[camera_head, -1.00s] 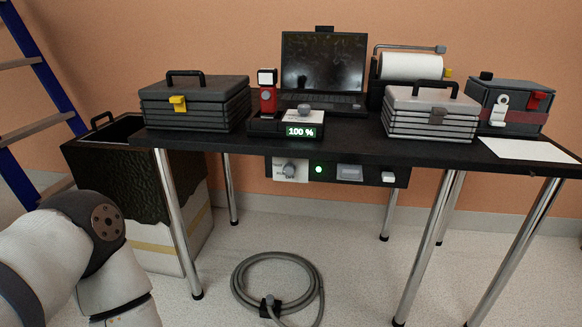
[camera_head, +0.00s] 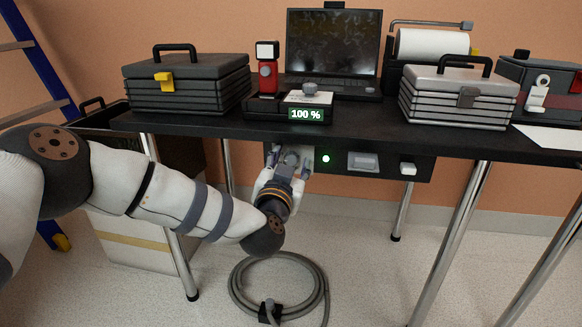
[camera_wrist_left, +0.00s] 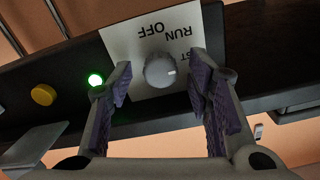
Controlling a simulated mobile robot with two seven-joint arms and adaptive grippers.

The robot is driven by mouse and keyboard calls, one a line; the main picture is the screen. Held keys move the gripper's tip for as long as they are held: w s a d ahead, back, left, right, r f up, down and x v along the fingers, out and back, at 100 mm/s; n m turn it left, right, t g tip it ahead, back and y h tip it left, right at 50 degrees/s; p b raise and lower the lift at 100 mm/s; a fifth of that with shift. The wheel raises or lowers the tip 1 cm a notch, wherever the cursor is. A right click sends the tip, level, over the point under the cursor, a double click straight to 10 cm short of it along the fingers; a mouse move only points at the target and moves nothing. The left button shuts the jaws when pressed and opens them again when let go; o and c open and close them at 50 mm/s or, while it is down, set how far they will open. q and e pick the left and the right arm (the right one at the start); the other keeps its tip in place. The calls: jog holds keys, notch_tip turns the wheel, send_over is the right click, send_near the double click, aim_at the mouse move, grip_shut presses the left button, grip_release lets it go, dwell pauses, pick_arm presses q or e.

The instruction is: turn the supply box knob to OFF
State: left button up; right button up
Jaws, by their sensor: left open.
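The supply box (camera_head: 390,167) is a dark unit under the table top. In the left wrist view its round grey knob (camera_wrist_left: 159,71) sits on a white label (camera_wrist_left: 125,42) with upside-down words: OFF at upper left, RUN beside it, and a partly hidden word ending in ST at right. The knob's white mark is on its right side, away from OFF. My left gripper (camera_head: 288,163) reaches up to the knob and is open. In the left wrist view its fingers (camera_wrist_left: 160,88) stand on either side of the knob, with gaps visible. My right gripper is out of view.
A green lamp (camera_wrist_left: 95,79) and a yellow button (camera_wrist_left: 43,95) are on the same panel. The table top (camera_head: 350,127) lies just above. A coiled grey hose (camera_head: 315,300) lies on the floor below, and a steel table leg (camera_head: 176,255) stands near my left arm.

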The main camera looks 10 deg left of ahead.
pick_arm(q)
jog(key=shift+w, duration=0.35)
jog(key=shift+c, duration=0.6)
grip_shut()
